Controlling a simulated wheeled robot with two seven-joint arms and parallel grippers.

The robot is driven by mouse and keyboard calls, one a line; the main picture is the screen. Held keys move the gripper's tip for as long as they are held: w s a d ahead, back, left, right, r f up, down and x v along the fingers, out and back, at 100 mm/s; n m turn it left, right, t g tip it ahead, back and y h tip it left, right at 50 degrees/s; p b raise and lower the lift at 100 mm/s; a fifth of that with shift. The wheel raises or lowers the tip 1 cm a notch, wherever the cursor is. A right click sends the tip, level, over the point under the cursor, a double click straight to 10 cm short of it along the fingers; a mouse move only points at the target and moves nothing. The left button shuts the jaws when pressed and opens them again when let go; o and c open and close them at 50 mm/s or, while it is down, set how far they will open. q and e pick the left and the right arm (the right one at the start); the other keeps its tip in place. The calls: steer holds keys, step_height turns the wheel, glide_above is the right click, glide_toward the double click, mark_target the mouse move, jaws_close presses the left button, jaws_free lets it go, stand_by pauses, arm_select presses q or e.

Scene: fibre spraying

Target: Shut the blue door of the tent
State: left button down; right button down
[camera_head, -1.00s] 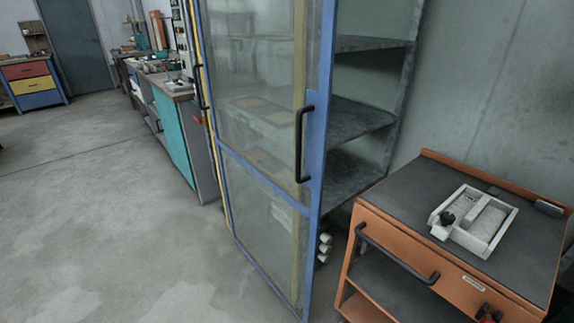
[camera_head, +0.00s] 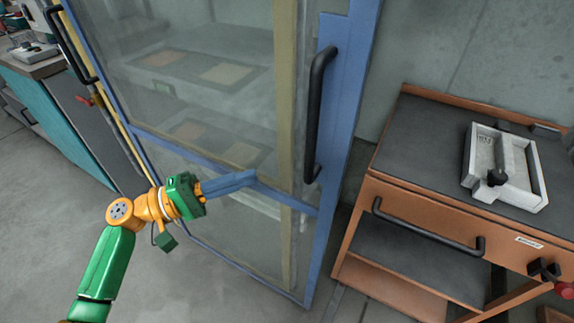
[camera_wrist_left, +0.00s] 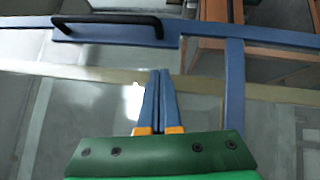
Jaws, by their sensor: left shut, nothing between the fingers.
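The blue-framed door (camera_head: 338,110) of the tent has clear panels and a black upright handle (camera_head: 317,115) near its right edge. It covers the shelves that showed on its right earlier; I cannot tell whether it is fully closed. My left gripper (camera_head: 254,176) is shut and empty, in front of the door's middle crossbar, left of and below the handle. In the left wrist view, its blue fingers (camera_wrist_left: 160,75) are together and point at the door, with the handle (camera_wrist_left: 107,22) beyond. I cannot tell whether they touch the door. My right gripper is not in view.
An orange cart (camera_head: 420,205) with a dark top stands right of the door and carries a grey tray (camera_head: 505,165). A teal cabinet (camera_head: 60,130) stands at left. The floor at lower left is free.

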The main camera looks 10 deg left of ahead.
mark_target(296, 160)
arm_select(q)
steer(key=p+x, duration=0.1)
steer(key=x, duration=0.4)
steer(key=shift+w+d+r+p, duration=0.15)
steer(key=shift+w+d+p, duration=0.1)
steer(key=shift+w+p, duration=0.05)
steer(key=d, duration=0.1)
steer(key=d+p, duration=0.1)
steer(key=s+d+p, duration=0.1)
steer(key=shift+s+d+r, duration=0.1)
steer(key=shift+d+r, duration=0.05)
steer(key=shift+r, duration=0.15)
steer(key=shift+s+d, duration=0.15)
steer(key=shift+f, duration=0.15)
steer(key=shift+d, duration=0.1)
